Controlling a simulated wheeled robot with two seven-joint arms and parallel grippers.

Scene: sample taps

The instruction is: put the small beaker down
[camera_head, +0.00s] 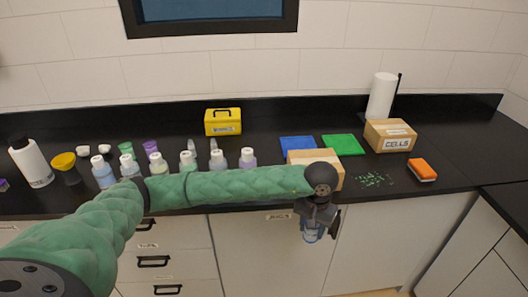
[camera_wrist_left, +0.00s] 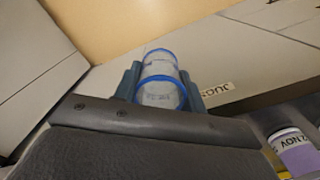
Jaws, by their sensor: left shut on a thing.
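The small beaker (camera_wrist_left: 160,85) is clear with blue rims and sits between the fingers of my left gripper (camera_wrist_left: 160,88) in the left wrist view. In the head view my left gripper (camera_head: 316,216) is shut on the beaker (camera_head: 311,232). It holds the beaker in front of the counter's front edge, before the white cabinet doors. My right gripper is in neither view.
The black counter (camera_head: 275,190) carries several capped bottles (camera_head: 188,161), a yellow toolbox (camera_head: 223,122), blue (camera_head: 297,147) and green (camera_head: 343,145) mats, a cardboard box (camera_head: 390,136) marked CELLS, an orange sponge (camera_head: 422,169) and scattered green bits (camera_head: 374,179). Another box (camera_head: 328,160) stands behind my gripper.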

